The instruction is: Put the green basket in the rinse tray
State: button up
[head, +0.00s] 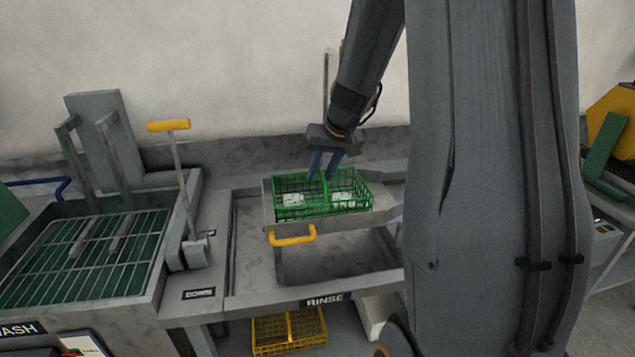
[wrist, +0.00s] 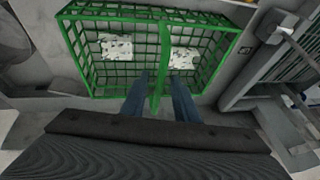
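The green basket (head: 322,207) is a wire basket with a middle divider and pale pieces inside. It appears to sit level in the grey rinse tray (head: 360,223), which has a yellow handle (head: 292,236) at its front. My gripper (head: 324,176) is above the basket with its blue fingers pointing down. In the wrist view, the fingers (wrist: 160,76) are apart, one on each side of the green basket's (wrist: 84,58) divider, with gaps between. The gripper is open. The basket's underside is hidden.
The RINSE basin (head: 325,262) is open below the tray. A wash tank (head: 155,275) with a grate stands left, beside a lever with a yellow grip (head: 168,125). A yellow basket (head: 290,333) sits low in front. A wall closes off the back.

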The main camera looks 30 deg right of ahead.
jog(key=b+v, duration=0.1)
jog(key=v, duration=0.6)
jog(key=shift+r, duration=0.1)
dwell(0.4)
